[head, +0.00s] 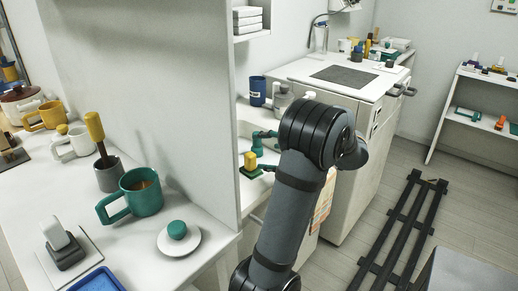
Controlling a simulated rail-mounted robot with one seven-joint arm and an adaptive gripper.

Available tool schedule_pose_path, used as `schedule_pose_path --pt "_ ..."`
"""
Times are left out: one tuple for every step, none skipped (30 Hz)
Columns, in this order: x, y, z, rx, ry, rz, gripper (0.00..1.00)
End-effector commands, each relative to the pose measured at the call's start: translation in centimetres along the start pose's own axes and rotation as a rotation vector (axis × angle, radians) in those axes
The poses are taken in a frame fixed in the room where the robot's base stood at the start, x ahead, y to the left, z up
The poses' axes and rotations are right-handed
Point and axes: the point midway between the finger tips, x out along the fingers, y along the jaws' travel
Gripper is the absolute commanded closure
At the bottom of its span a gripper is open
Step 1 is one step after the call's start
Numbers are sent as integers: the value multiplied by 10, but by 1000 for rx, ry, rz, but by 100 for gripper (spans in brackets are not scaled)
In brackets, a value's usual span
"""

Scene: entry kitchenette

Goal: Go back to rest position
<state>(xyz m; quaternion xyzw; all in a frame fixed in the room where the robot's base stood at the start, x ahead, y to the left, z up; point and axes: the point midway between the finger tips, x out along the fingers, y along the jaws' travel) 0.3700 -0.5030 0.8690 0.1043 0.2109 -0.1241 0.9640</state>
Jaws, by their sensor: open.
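My arm rises from the bottom middle and bends over at a dark wrist. My gripper (264,154) is partly hidden behind my arm. Its teal-tipped fingers show on the left, spread apart. A small yellow block-like piece (250,160) on a dark green base stands on the lower white shelf, just left of the fingers. I see nothing held between the fingers, though part of the gripper is hidden.
A partition (150,80) stands left of my arm. The near counter holds a green mug (139,193), a grey pot (109,175) and a saucer (190,241). A blue cup (257,91) stands behind the gripper.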

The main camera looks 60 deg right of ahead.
Motion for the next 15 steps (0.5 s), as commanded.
schedule_pose_path --pt "-4 0 0 0 0 0 32" --pt "-5 0 0 -1 1 0 32" --pt "-7 0 0 -1 1 0 32" --pt "-7 0 0 0 1 1 32" --pt "-8 0 0 0 1 1 32" --pt "-8 0 0 0 1 1 32" --pt "-8 0 0 0 1 1 32" --pt "-8 0 0 0 1 1 32" --pt "-8 0 0 0 1 1 32" --pt "-8 0 0 -1 1 1 32" --pt "-8 0 0 -1 1 1 32" --pt "-7 0 0 -1 0 1 32" --pt "-7 0 0 -1 1 1 32" --pt "-6 0 0 -1 1 1 32" --pt "-5 1 0 -1 1 2 32"
